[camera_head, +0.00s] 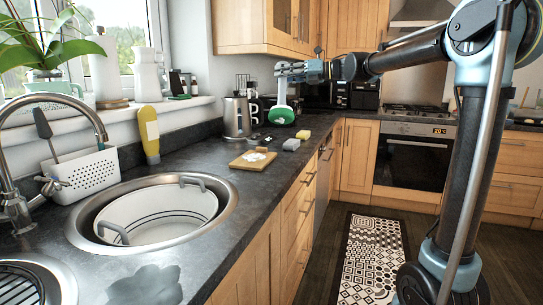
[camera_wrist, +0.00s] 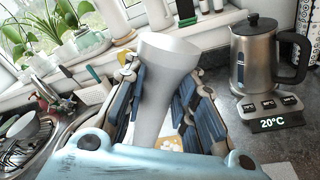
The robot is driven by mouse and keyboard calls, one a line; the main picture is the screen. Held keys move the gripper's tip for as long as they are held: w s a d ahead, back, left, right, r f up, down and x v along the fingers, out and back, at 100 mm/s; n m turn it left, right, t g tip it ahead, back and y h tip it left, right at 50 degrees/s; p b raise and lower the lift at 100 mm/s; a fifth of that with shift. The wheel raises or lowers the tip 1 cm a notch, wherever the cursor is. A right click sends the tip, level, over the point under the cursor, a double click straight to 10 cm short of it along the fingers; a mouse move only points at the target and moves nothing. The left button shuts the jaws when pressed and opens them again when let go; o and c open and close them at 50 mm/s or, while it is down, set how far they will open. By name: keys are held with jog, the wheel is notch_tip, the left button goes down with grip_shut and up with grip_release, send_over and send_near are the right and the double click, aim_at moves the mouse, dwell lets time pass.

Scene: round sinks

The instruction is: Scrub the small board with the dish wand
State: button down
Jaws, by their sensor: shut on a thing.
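The dish wand (camera_head: 282,94) hangs upright below my gripper (camera_head: 284,70), with its pale handle up and its green and white head down. My gripper is shut on the handle. In the wrist view the thick pale handle end (camera_wrist: 165,75) stands between the dark finger pads and hides the wand's head. The small wooden board (camera_head: 246,162) lies flat on the dark counter, with a white patch on top. The wand is above and beyond the board in the head view, apart from it. A sliver of the board (camera_wrist: 176,140) shows behind the fingers in the wrist view.
A yellow sponge (camera_head: 303,134) and a grey block (camera_head: 291,144) lie right of the board. A steel kettle (camera_head: 237,118) stands behind it, left of the wand. A round sink (camera_head: 228,197) holding a white tub is in front. A yellow bottle (camera_head: 149,135) stands by the wall.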

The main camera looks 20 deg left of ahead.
jog(key=s+a+n, duration=0.3)
jog(key=s+a, duration=0.3)
jog(key=a, duration=0.5)
jog(key=shift+s+a+f, duration=0.1)
jog(key=shift+a+f, duration=0.05)
jog(key=shift+f, duration=0.9)
jog(key=shift+s+a+f, duration=0.1)
jog(key=shift+f, duration=0.95)
jog(key=shift+w, duration=0.1)
